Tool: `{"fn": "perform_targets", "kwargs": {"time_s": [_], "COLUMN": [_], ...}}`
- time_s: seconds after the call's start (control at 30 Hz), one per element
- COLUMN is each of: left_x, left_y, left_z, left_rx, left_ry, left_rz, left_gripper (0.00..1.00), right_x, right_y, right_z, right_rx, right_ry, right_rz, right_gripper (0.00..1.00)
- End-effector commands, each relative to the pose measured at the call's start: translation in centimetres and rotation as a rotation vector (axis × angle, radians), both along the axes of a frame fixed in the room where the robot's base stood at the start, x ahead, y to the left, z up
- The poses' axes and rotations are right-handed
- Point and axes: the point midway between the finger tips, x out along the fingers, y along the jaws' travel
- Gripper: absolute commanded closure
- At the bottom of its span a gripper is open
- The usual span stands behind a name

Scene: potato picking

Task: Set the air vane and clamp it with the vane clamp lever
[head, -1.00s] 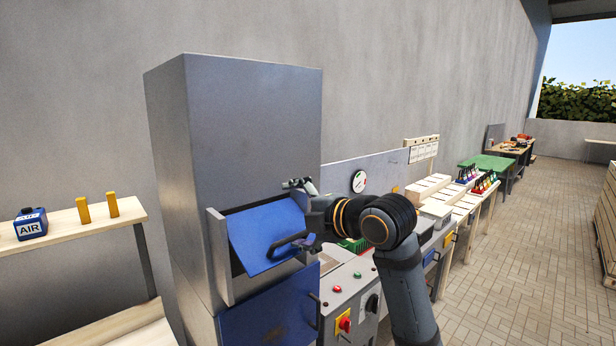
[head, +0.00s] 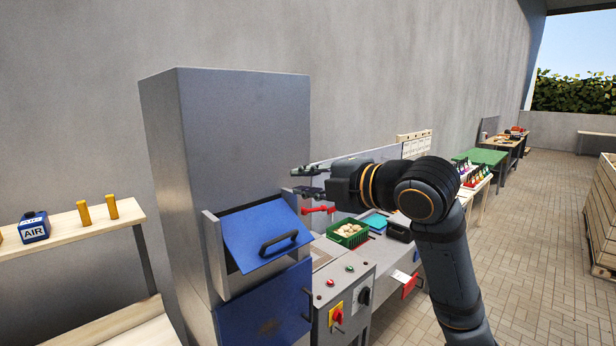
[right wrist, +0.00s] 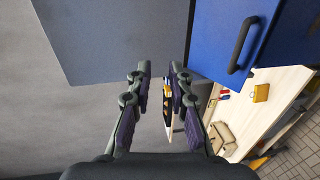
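A blue tilted flap (head: 258,229) with a black handle (head: 279,243) sits in the front of the tall grey cabinet; it may be the air vane. A red lever (head: 318,210) juts out at the cabinet's right side, below my right gripper; it may be the vane clamp lever. My right gripper (head: 302,181) is open and empty, above the lever and by the cabinet's right edge. In the right wrist view, its fingers (right wrist: 160,82) are apart, beside a blue panel (right wrist: 214,38) with a dark handle. My left gripper is not seen.
The grey cabinet (head: 240,115) stands left of my right arm, with a lower blue door (head: 265,305). A control box (head: 345,285) with a red-yellow switch stands in front right. A green crate (head: 347,240) of potatoes sits behind it. A shelf with an AIR box (head: 34,227) is at left.

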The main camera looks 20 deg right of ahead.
Motion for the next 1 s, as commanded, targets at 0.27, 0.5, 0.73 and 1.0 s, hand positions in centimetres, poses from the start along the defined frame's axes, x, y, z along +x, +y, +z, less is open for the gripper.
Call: {"fn": "perform_targets", "kwargs": {"time_s": [0.27, 0.5, 0.73, 1.0], "left_x": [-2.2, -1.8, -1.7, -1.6], "left_y": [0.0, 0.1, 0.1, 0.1], "left_z": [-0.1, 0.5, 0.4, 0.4], "left_rx": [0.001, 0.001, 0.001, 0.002], "left_ry": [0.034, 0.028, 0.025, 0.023], "left_rz": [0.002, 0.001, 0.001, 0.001], "left_gripper": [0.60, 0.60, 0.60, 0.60], "right_x": [-0.5, -0.5, -0.5, 0.3], "right_y": [-0.2, -0.2, -0.2, 0.0], "right_z": [0.5, 0.7, 0.5, -2.8], "right_rx": [0.000, -0.002, -0.001, 0.061], "right_ry": [0.002, 0.004, 0.002, 0.079], "right_rz": [0.000, -0.001, 0.000, -0.027], "right_gripper": [0.80, 0.80, 0.80, 0.80]}}
